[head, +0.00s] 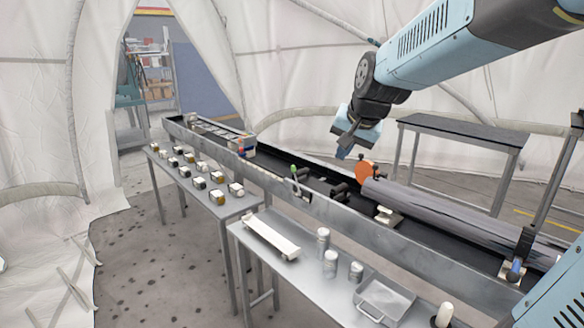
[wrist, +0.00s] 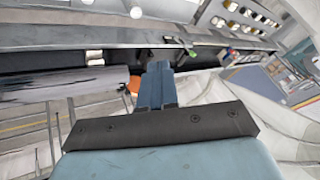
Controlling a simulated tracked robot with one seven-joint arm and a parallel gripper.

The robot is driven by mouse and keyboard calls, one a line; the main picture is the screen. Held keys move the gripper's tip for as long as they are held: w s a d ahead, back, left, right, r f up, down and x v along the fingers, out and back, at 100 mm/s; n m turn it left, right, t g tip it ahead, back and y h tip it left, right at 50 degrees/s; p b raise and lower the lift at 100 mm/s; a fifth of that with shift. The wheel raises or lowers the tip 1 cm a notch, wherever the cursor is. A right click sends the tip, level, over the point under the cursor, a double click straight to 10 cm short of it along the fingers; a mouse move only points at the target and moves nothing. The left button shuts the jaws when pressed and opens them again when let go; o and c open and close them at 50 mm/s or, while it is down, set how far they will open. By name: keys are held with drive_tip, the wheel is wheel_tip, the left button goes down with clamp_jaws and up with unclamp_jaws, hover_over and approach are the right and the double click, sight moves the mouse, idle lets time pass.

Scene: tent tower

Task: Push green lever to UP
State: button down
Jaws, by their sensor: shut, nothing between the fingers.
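The green lever (head: 294,170) is small and stands at the near wall of the long grey trough in the head view. Its green tip points upward, but it is too small to tell its exact setting. A green tip also shows in the wrist view (wrist: 193,53). My gripper (head: 342,153) is shut and empty, above the trough and to the right of the lever in the head view. In the wrist view my gripper (wrist: 158,66) shows its fingers together, pointing toward the trough and apart from the lever.
An orange disc (head: 366,172) and a long grey cylinder (head: 455,208) lie along the trough (head: 345,214), close to my gripper. Dark fittings (head: 338,190) sit near the lever. Tables with small blocks (head: 217,197) and jars (head: 331,262) stand on the near side.

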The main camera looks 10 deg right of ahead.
drive_tip(key=w+a+f+m, duration=0.1)
drive_tip(key=w+f+m, duration=0.1)
drive_tip(key=w, duration=0.5)
drive_tip(key=w+a+f+m, duration=0.1)
drive_tip(key=w+f+m, duration=0.1)
drive_tip(key=w, duration=0.6)
drive_tip(key=m+t, duration=0.2)
drive_tip(key=m, duration=0.2)
approach(294, 170)
drive_tip(key=shift+y, duration=0.3)
drive_tip(key=x, duration=0.5)
drive_tip(key=shift+d+f, duration=0.2)
drive_tip(key=shift+f, duration=0.1)
drive_tip(key=shift+w+a+f, duration=0.1)
drive_tip(key=shift+w+f, duration=0.05)
drive_tip(key=shift+w, duration=0.45)
drive_tip(key=w+a, duration=0.2)
drive_tip(key=shift+w+f, duration=0.25)
drive_tip(key=shift+w, duration=0.05)
drive_tip(key=shift+s, duration=0.1)
